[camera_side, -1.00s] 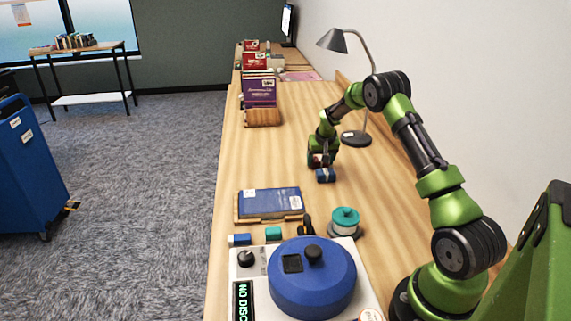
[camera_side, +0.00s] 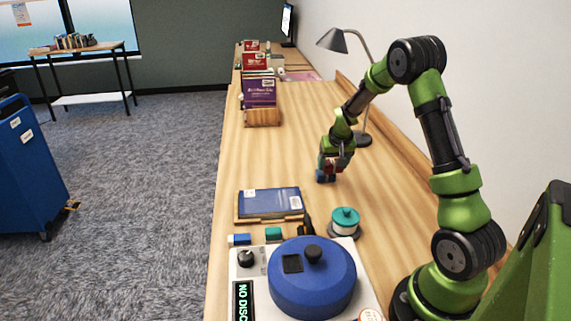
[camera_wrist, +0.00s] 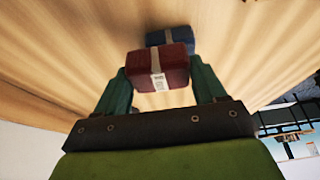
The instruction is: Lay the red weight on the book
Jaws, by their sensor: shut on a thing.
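The red weight (camera_wrist: 158,72), a dark red block with a pale band and a label, is between the two teal fingers of my gripper (camera_wrist: 162,84) in the wrist view. My gripper is shut on it. In the side view my gripper (camera_side: 335,162) holds the red weight (camera_side: 343,161) above the wooden table, partly hidden by the fingers.
A blue weight (camera_side: 323,177) stands on the table by my gripper; it also shows in the wrist view (camera_wrist: 170,36). A lamp (camera_side: 336,41) stands behind.

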